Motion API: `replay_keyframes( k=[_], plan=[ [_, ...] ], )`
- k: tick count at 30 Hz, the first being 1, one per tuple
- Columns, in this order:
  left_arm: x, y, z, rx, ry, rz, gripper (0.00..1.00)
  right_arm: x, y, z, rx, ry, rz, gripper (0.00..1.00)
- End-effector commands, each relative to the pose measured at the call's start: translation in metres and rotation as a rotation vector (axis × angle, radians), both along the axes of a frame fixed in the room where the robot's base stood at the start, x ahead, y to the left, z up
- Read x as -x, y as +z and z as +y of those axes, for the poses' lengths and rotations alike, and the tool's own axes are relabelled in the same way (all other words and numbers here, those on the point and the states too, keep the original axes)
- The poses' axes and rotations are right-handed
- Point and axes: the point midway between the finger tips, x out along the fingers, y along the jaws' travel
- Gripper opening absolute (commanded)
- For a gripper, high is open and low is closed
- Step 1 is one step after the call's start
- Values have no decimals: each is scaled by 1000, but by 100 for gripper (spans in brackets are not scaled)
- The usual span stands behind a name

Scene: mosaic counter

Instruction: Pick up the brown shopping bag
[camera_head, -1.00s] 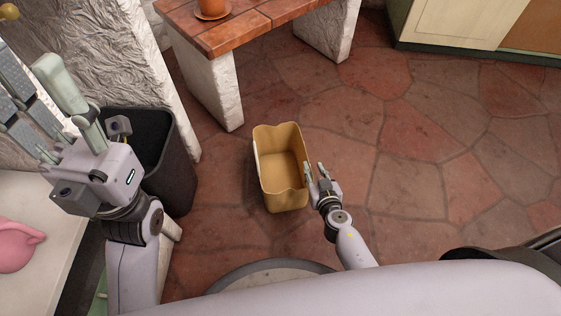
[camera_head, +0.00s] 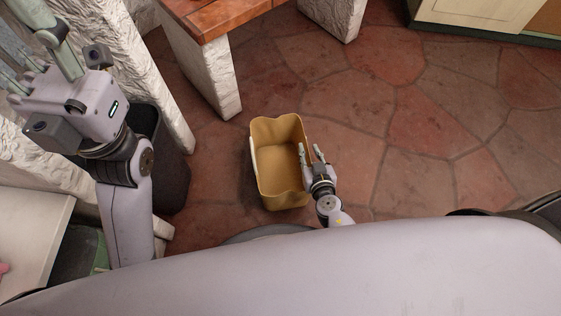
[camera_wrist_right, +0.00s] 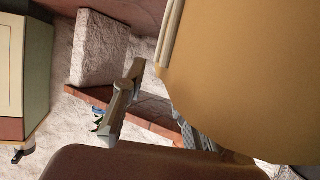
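The brown shopping bag (camera_head: 281,188) stands upright and open-topped on the floor in the head view. My right gripper (camera_head: 311,152) is at its right rim with its fingers apart, one along the bag's right side and the other further right. In the right wrist view the bag (camera_wrist_right: 245,75) fills the right side, close to the camera. One finger (camera_wrist_right: 125,100) shows clear of it there; the bag partly hides the rest. I cannot tell whether the fingers touch the bag. My left gripper (camera_head: 36,62) is raised at the upper left, open and empty, away from the bag.
A dark bin (camera_head: 172,178) stands left of the bag, partly behind my left arm. A tile-topped table (camera_head: 235,12) with white stone legs (camera_head: 205,75) is beyond the bag. A pale counter (camera_head: 30,235) is at lower left. The stone floor (camera_head: 430,130) to the right is clear.

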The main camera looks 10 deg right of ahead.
Motion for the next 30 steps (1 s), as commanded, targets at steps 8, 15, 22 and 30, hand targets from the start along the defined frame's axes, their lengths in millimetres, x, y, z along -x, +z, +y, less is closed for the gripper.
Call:
replay_keyframes(
  k=[8,15,22,30],
  plan=[
    [4,2,1,4,-1,-9,40,0,0,0,0,0,0,16],
    [3,-1,1,4,-1,3,40,0,0,0,0,0,0,0],
    [0,-3,1,4,0,11,40,0,0,0,1,0,0,0],
    [0,-2,1,4,1,8,40,0,0,-1,2,0,0,0]
  ],
)
